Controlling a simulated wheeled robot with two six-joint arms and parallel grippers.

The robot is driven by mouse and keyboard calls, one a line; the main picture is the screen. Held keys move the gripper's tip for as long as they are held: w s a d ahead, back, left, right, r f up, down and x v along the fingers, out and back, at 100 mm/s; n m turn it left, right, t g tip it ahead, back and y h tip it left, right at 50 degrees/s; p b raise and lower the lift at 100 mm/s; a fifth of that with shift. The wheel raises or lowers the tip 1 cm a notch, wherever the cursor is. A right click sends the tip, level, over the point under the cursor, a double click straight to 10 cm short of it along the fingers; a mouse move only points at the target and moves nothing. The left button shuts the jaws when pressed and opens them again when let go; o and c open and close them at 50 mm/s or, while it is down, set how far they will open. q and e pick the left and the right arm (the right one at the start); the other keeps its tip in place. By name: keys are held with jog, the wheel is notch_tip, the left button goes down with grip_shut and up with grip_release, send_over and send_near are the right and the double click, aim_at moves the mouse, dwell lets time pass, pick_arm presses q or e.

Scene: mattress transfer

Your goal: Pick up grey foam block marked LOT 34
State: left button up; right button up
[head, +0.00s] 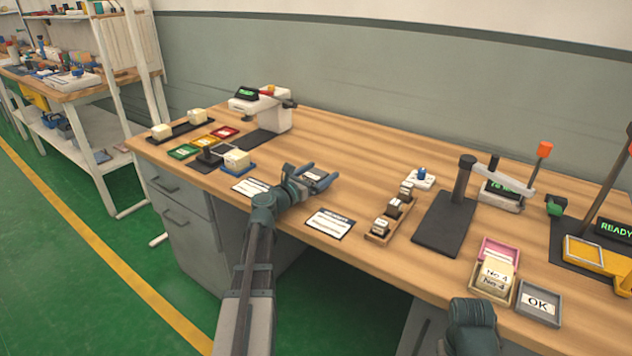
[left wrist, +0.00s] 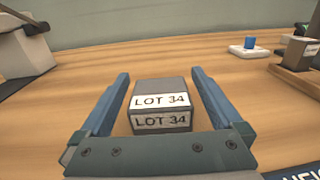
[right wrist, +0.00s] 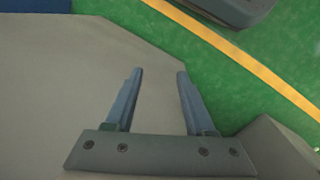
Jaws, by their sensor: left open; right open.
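The grey foam block (left wrist: 161,91) stands on the wooden desk in the left wrist view, with white LOT 34 labels on its top and front. My left gripper (left wrist: 160,74) is open, with one blue finger on each side of the block and visible gaps between. In the head view the left gripper (head: 318,172) is over the desk's middle, and it mostly hides the block. My right gripper (right wrist: 159,73) is open and empty in the right wrist view, away from the block. In the head view only its wrist part shows, at the bottom right.
A white card (head: 330,223) lies right of my left gripper, near the desk's front edge. A wooden holder with stamps (head: 391,217) stands beyond it. A white device (head: 270,108) stands at the back left. Desk behind the block is clear.

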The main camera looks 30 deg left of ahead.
pick_arm(q)
jog(key=shift+w, duration=0.35)
jog(key=c, duration=1.3)
jog(key=shift+r, duration=0.25)
pick_arm(e)
jog(key=shift+r, duration=0.2)
